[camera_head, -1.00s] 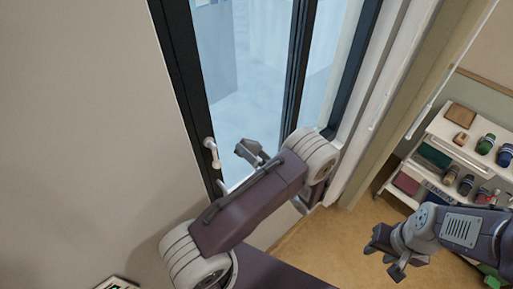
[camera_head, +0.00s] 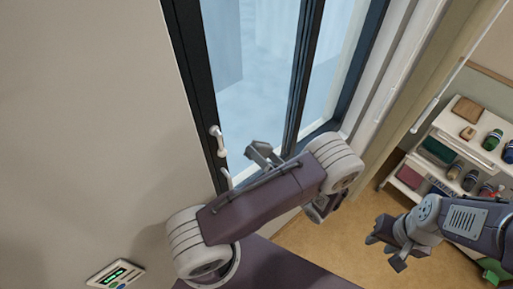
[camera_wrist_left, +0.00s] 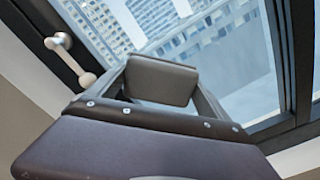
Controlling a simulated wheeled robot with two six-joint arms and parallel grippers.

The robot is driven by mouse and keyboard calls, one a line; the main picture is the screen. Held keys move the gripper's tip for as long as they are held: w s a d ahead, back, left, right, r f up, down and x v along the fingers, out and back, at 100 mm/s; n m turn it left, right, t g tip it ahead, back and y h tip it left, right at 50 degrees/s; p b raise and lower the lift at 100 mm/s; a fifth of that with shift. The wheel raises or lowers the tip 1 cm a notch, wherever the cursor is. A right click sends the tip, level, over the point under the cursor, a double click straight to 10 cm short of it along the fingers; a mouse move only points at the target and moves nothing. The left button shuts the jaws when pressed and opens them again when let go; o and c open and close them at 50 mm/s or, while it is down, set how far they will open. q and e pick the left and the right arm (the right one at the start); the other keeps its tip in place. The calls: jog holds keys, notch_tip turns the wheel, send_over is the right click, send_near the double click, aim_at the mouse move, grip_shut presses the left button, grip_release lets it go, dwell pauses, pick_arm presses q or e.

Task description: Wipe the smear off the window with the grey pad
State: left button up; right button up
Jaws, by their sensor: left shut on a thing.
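The window (camera_head: 258,95) stands ahead with dark frames and pale glass; it also fills much of the left wrist view (camera_wrist_left: 240,62). The grey pad (camera_wrist_left: 162,80) is a rounded rectangle between the fingers of my left gripper, which is shut on it. In the head view my left gripper (camera_head: 262,155) is in front of the lower pane, right of the white handle. I cannot tell whether the pad touches the glass. I cannot make out the smear clearly in either view. My right gripper (camera_head: 384,250) is open and empty at the right, over the floor.
The white window handle (camera_head: 217,141) sticks out from the left frame, close to my left gripper. A shelf unit (camera_head: 440,168) with bottles and boxes stands at the right. A small wall panel (camera_head: 115,274) with a green display is at lower left.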

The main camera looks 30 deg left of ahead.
pick_arm(q)
jog(key=shift+s+d, duration=0.15)
jog(key=shift+d, duration=0.2)
jog(key=shift+v, duration=1.5)
